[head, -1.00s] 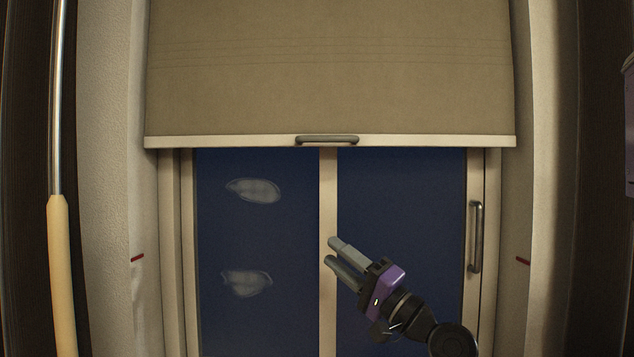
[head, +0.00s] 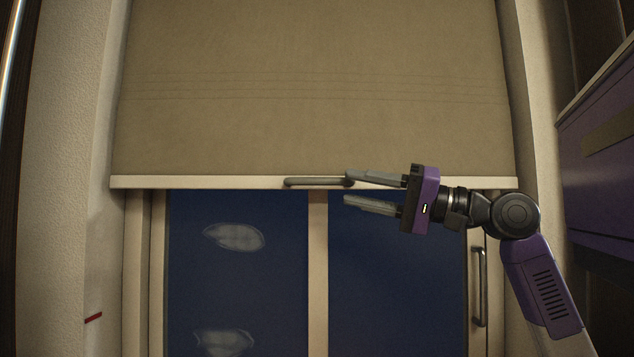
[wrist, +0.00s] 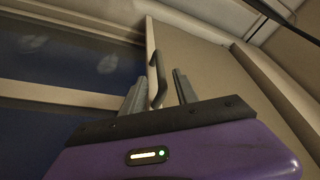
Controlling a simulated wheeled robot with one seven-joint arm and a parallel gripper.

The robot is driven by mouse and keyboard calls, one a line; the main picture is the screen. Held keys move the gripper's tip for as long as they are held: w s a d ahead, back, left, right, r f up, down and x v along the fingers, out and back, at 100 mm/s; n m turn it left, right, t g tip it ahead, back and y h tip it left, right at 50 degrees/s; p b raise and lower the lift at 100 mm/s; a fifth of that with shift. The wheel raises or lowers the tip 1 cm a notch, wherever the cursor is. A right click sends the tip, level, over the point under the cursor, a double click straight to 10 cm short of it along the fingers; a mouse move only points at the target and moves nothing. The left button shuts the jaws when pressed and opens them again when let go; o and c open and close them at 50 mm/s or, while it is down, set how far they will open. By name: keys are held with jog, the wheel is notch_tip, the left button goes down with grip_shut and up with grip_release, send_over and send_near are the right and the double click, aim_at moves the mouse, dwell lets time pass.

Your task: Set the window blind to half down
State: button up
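The beige window blind (head: 310,60) hangs over the upper part of the window. Its pale bottom rail (head: 210,182) carries a grey bar handle (head: 305,182), which also shows in the wrist view (wrist: 157,65). A red mark (head: 93,317) is on the left side wall, well below the rail. My gripper (head: 349,189) reaches in from the right and is open. In the wrist view the handle stands between my two spread fingers (wrist: 158,80). In the head view the upper finger overlaps the handle's right end; I cannot tell whether they touch.
Blue window panes (head: 240,280) with pale smudges and a central frame post (head: 318,270) lie below the rail. A vertical window handle (head: 479,285) is at the right. A purple cabinet-like object (head: 605,170) stands at the far right.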

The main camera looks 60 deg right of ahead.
aim_at(332, 183)
jog(key=p+x, duration=0.2)
jog(key=x, duration=0.4)
jog(key=shift+w, duration=0.1)
jog(key=shift+w+a, duration=0.15)
jog(key=shift+w, duration=0.5)
grip_shut()
jog(key=shift+r, duration=0.1)
dwell(0.6)
